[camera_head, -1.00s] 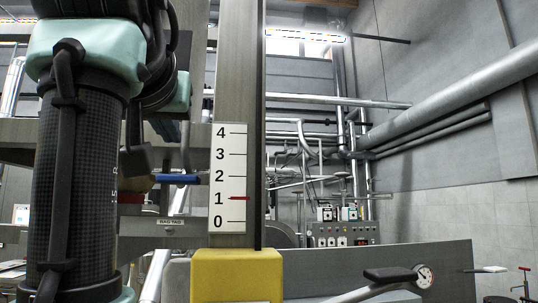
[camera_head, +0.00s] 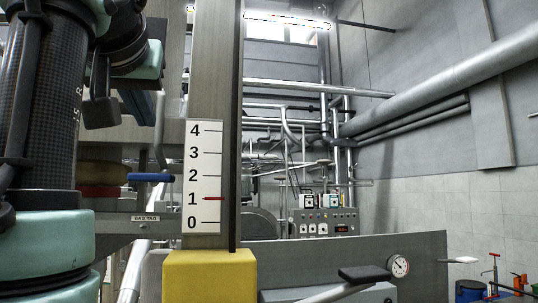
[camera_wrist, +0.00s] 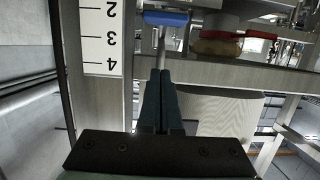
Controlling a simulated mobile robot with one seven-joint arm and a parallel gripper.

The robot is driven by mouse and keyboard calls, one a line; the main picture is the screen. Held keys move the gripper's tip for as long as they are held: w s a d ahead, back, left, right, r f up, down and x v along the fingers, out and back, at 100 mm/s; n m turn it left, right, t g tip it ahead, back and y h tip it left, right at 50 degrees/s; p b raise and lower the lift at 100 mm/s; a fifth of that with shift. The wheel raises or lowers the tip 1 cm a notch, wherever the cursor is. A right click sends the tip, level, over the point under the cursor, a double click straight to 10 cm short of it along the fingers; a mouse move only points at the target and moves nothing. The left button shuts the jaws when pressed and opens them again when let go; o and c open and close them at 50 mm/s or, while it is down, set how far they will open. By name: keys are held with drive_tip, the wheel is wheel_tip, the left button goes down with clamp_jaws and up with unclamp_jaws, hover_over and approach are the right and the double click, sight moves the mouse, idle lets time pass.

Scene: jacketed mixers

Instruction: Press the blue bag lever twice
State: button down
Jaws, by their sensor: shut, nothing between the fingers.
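The blue lever (camera_head: 150,177) sticks out level beside the post, left of a white scale (camera_head: 202,175), near its 2 mark. A BAG TAG label (camera_head: 145,218) is on the beam below it. The lever also shows at the top of the wrist view (camera_wrist: 166,19), which is upside down. My gripper (camera_wrist: 160,75) is shut and empty, its fingers pointing toward the blue lever. A gap shows between the fingertips and the lever, so they look apart and above it. In the head view my arm hides part of the area left of the lever.
A yellow block (camera_head: 208,275) sits at the foot of the post. A red handle (camera_wrist: 230,34) lies right of the blue lever in the wrist view. A grey beam (camera_wrist: 215,74) runs beside my fingers. A black-handled lever with a gauge (camera_head: 398,266) stands lower right.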

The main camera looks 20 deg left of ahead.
drive_tip(key=p, duration=0.4)
hover_over(159, 175)
drive_tip(key=a, duration=0.2)
drive_tip(key=shift+d+f, duration=0.25)
drive_tip(key=shift+f, duration=0.45)
wheel_tip(159, 175, down, 2)
drive_tip(key=shift+s+f, duration=0.15)
drive_tip(key=shift+f, duration=0.1)
drive_tip(key=shift+d+f+p, duration=0.1)
drive_tip(key=shift+f+p, duration=0.35)
drive_tip(key=shift+f, duration=0.5)
